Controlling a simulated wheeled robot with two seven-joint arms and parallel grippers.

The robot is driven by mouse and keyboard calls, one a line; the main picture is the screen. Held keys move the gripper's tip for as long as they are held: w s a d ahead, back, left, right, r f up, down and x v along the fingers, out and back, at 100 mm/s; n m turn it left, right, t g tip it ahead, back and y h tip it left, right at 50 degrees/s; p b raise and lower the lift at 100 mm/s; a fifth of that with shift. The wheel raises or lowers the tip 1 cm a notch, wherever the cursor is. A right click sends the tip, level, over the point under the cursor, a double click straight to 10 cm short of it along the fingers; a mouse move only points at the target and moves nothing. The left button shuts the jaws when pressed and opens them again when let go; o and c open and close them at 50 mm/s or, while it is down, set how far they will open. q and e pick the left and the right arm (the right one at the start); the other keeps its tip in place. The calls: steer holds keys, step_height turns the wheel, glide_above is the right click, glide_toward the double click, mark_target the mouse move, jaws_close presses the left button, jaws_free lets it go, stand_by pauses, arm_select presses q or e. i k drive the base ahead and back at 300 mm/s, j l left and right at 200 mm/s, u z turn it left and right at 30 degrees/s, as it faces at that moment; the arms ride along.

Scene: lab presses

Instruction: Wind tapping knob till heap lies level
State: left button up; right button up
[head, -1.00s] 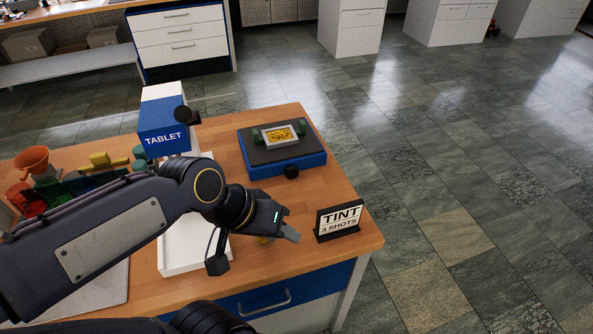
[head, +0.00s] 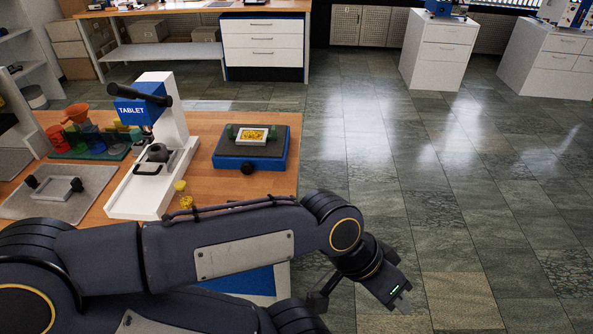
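The tapping device is a blue box with a dark top (head: 225,148) near the bench's right end. A black knob (head: 247,168) sticks out of its front face. On top, a white-framed tray (head: 270,134) holds a heap of yellow grains (head: 252,135); whether the heap is level is too small to tell. Green clamps (head: 230,131) flank the tray. My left gripper (head: 403,301) is out over the floor, right of the bench and well apart from the knob. Its finger gap does not show clearly. My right gripper is not in view.
A white and blue TABLET press (head: 178,118) with a black lever stands left of the device. Coloured cups and a funnel (head: 76,112) and a grey mat (head: 95,185) lie further left. Open floor is at right.

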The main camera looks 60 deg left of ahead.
mark_target(246, 168)
steer(key=i+l+u, duration=0.25)
steer(key=i, duration=0.25)
steer(key=i+l+u, duration=0.1)
steer(key=i+u, duration=0.15)
steer(key=i, duration=0.2)
steer(key=i+j+u, duration=0.15)
steer(key=u, duration=0.25)
steer(key=i+u, duration=0.45)
steer(key=i+l+u, duration=0.1)
steer(key=i+u, duration=0.15)
steer(key=u, duration=0.15)
steer(key=i+l+u, duration=0.1)
steer(key=i+u, duration=0.15)
steer(key=u, duration=0.15)
steer(key=i+u, duration=0.2)
steer(key=u, duration=0.25)
steer(key=i+u, duration=0.25)
steer(key=u, duration=0.2)
steer(key=i+u, duration=0.2)
steer(key=u, duration=0.25)
steer(key=i+l+u, duration=0.15)
steer(key=u, duration=0.3)
steer(key=i+l+u, duration=0.2)
steer(key=u, duration=0.25)
steer(key=i+l+u, duration=0.1)
steer(key=l+u, duration=0.3)
steer(key=i+l+u, duration=0.25)
steer(key=k+j, duration=0.05)
steer(key=j, duration=0.05)
